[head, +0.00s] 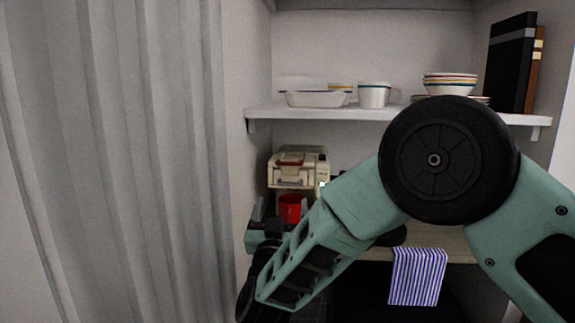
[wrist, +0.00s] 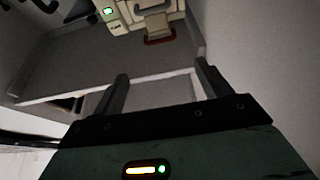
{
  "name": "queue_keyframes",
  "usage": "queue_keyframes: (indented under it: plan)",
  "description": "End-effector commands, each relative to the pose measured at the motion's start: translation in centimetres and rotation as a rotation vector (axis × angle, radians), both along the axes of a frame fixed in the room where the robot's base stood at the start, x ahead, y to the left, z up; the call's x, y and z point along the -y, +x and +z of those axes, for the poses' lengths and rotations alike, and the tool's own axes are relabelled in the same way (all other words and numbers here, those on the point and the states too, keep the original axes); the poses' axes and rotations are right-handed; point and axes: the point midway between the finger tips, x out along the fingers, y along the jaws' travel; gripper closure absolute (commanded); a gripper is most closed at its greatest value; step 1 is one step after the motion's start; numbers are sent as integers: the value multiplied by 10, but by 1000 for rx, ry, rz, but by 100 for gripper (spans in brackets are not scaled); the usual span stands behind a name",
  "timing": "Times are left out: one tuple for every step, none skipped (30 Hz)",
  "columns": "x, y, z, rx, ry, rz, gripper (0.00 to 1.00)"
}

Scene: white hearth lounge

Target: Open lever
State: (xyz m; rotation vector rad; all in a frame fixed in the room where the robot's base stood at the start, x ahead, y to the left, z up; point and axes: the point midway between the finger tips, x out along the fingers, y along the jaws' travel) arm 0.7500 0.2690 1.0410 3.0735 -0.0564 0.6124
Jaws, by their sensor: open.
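A red mug-like object (head: 292,208) shows between the fingers, below the handle.
An upper shelf (head: 420,115) above the machine carries a white dish (head: 317,99), cups (head: 373,95), stacked bowls (head: 449,85) and dark books (head: 511,62). A striped cloth (head: 417,276) hangs from the lower shelf. A grey curtain (head: 120,160) fills the left.

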Motion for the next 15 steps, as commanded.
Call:
queue_keyframes:
  plan:
    - [1, 8, 6, 2, 1, -3, 23]
    - [2, 13, 8, 2, 1, -3, 23]
    - [2, 21, 11, 3, 1, -3, 23]
    - [2, 26, 14, 2, 2, -2, 23]
    - [2, 32, 16, 2, 3, -2, 23]
    - [3, 40, 19, 2, 3, -1, 23]
    - [3, 46, 22, 1, 2, -1, 23]
    - [3, 52, 24, 2, 2, -1, 23]
    - [3, 60, 27, 1, 2, -1, 23]
    - [3, 65, 30, 2, 2, -1, 23]
    - [4, 71, 32, 1, 1, -1, 23]
    - [4, 79, 35, 2, 2, 0, 23]
    - [4, 85, 38, 1, 2, 0, 23]
    - [5, 91, 40, 1, 2, -1, 23]
    - [5, 98, 43, 1, 1, -1, 23]
